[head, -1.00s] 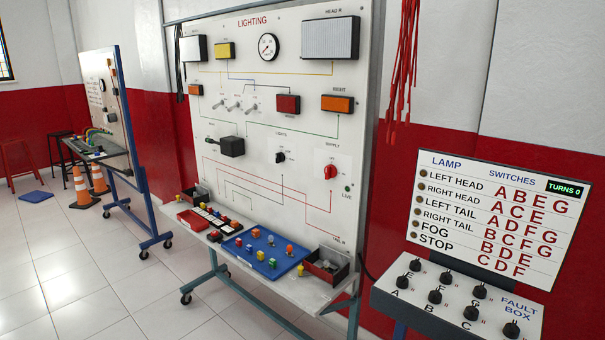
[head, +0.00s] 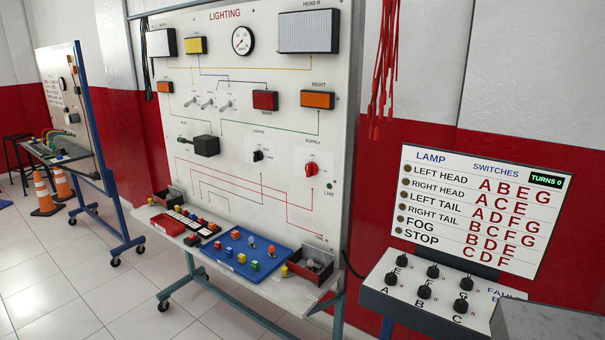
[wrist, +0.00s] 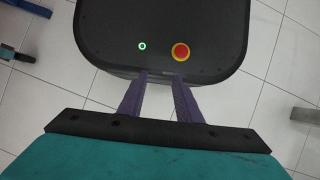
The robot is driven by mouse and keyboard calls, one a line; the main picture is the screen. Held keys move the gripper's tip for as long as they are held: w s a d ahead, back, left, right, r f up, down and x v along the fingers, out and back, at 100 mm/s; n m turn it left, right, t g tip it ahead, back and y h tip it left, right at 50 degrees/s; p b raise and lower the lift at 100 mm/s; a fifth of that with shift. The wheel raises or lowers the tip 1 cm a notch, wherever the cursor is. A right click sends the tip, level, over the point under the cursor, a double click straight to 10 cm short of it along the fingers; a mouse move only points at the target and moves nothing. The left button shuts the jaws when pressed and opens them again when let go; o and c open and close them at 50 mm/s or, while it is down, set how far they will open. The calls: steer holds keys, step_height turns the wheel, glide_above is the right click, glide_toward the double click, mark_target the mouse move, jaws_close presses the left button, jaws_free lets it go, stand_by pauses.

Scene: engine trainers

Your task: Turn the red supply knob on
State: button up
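The red supply knob (head: 311,169) is on the right side of the white lighting board (head: 225,120) in the head view, under the SUPPLY label. Its grip looks roughly upright, but its exact setting is too small to read. A small dark green LIVE lamp (head: 330,185) sits below and right of it and does not look lit. My gripper (wrist: 162,75) shows in the wrist view, its two purple fingers apart with nothing between them. It is over my own dark base, away from the knob. The gripper is not seen in the head view.
A shelf with a blue tray (head: 228,262) and small coloured parts juts out below the board. A fault box (head: 400,305) with black knobs and a lamp chart (head: 470,210) stands to the right. Red leads (head: 385,70) hang beside the board. Tiled floor is open at left.

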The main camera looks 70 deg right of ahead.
steer(key=shift+o, duration=0.5)
steer(key=shift+a, duration=0.15)
